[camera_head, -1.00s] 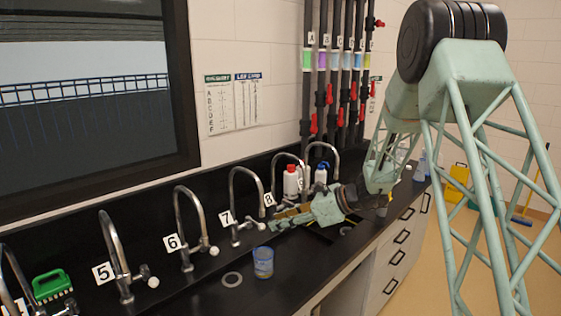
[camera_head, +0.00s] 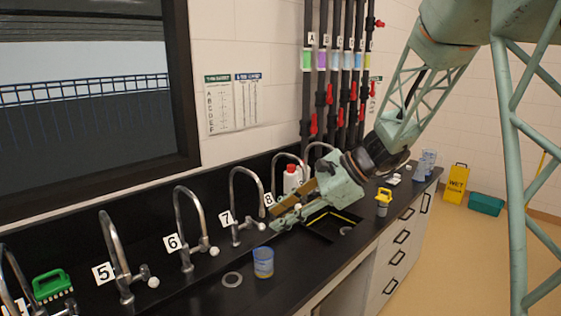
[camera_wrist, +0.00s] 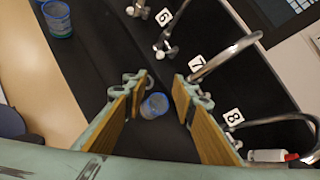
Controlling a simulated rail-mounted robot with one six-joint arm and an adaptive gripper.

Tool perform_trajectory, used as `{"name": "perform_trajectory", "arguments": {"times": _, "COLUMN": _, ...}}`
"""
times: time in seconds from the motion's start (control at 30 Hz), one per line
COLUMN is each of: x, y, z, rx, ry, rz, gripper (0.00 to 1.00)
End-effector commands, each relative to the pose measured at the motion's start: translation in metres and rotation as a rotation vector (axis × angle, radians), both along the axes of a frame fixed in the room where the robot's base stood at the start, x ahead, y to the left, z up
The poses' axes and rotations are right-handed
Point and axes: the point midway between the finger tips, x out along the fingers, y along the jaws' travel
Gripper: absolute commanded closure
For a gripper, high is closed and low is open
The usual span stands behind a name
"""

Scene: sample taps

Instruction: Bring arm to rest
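My gripper (camera_head: 287,208) hangs above the black counter (camera_head: 205,295) near the tap labelled 8, tilted down and to the left. In the wrist view its two tan-padded fingers (camera_wrist: 160,82) are spread apart, with nothing held between them. A blue-rimmed clear cup (camera_wrist: 154,105) shows in the gap between the fingers, beyond them and apart from them. In the head view, a blue cup (camera_head: 263,262) stands upright on the counter, left of and below my gripper. My arm reaches down from the upper right.
Curved taps labelled 5 to 8 (camera_head: 185,225) line the wall side. A flat grey ring (camera_head: 232,280) and a green brush (camera_head: 52,285) lie on the counter. A sink (camera_head: 335,225) is below my gripper. A yellow-topped container (camera_head: 384,202) stands right of it. Red-handled pipes (camera_head: 330,90) rise behind.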

Motion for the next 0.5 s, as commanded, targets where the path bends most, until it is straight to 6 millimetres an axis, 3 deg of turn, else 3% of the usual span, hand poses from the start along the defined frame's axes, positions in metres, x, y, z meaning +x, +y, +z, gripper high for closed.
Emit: {"name": "perform_trajectory", "arguments": {"times": 0.5, "x": -0.09, "y": -0.017, "z": 0.045, "rx": -0.161, "ry": -0.149, "rz": 0.21, "gripper": 0.75}}
